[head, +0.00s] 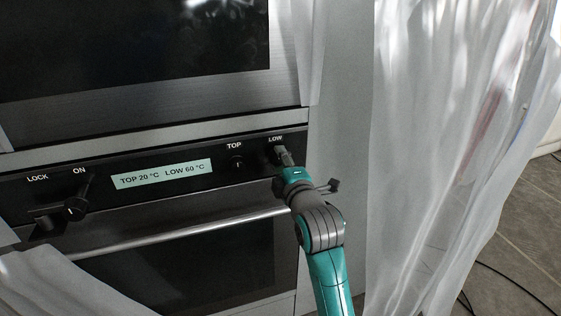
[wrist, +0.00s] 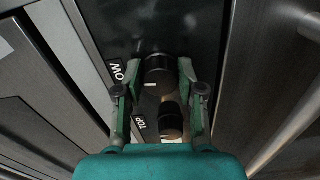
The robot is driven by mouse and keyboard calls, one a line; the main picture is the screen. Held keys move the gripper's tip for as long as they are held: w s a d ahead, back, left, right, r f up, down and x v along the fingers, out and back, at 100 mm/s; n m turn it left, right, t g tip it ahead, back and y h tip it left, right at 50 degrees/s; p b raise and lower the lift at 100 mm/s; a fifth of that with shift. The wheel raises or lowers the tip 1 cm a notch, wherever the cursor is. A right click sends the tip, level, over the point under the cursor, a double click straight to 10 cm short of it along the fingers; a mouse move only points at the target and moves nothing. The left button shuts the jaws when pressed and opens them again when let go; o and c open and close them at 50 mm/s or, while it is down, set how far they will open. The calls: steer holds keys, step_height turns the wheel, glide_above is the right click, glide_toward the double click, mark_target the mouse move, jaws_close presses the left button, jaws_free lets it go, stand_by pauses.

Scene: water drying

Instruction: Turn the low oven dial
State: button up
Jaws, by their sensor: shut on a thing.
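The low oven dial (wrist: 158,72) is a dark round knob beside the LOW label in the wrist view. My gripper (wrist: 160,78) is shut on it, with one finger on each side. In the head view my gripper (head: 282,157) reaches the right end of the black control panel, just under the LOW label, and hides most of the dial. The display (head: 162,174) reads TOP 20 °C and LOW 60 °C.
The top dial (head: 237,162) sits just left of the low one; in the wrist view it shows (wrist: 172,121) between my fingers. The oven door handle (head: 180,233) runs below. Clear plastic sheeting (head: 440,160) hangs at the right.

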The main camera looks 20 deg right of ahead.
steer(key=shift+n, duration=0.6)
steer(key=o, duration=1.1)
steer(key=shift+o, duration=0.2)
steer(key=s, duration=1.2)
steer(key=shift+f, duration=0.1)
